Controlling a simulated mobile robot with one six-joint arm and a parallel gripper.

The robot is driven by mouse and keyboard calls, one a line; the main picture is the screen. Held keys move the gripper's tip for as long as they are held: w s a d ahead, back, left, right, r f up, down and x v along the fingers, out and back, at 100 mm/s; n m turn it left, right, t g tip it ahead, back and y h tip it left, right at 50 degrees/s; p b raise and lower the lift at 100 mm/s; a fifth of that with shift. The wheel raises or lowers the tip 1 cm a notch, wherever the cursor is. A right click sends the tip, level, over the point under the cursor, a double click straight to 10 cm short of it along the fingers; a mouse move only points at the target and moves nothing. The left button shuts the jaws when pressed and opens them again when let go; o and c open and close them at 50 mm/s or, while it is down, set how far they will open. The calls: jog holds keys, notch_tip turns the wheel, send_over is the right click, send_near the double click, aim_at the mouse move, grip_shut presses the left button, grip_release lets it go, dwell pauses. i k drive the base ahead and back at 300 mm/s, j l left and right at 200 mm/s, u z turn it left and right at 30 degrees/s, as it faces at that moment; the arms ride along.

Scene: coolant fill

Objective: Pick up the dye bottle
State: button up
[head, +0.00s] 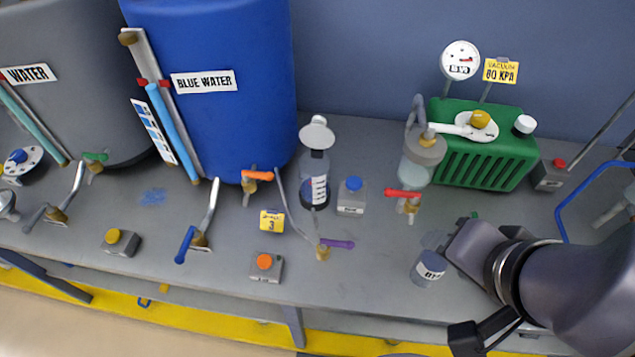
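A small grey-blue bottle with a white label (428,268), which looks like the dye bottle, is on the grey bench at the right front; its label is too small to read. It leans slightly in the picture. My gripper (452,240) comes in from the right, with its end right beside the top of this bottle. The fingers are dark and foreshortened, and the bottle's upper part is partly unclear against them. I cannot tell whether they touch or grip it.
A blue tank (215,100) and a grey tank (75,85) stand at the back left. A labelled cylinder (314,185), a clear vessel (420,160) and a green vacuum unit (485,150) stand mid-bench. Several button boxes and valves lie around. Bench left of the bottle is clear.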

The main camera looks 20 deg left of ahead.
aim_at(429, 267)
jog(key=k+j+z, duration=0.2)
jog(key=k+z, duration=0.2)
jog(key=k+j+z, duration=0.1)
jog(key=k+z, duration=0.3)
jog(key=i, duration=0.1)
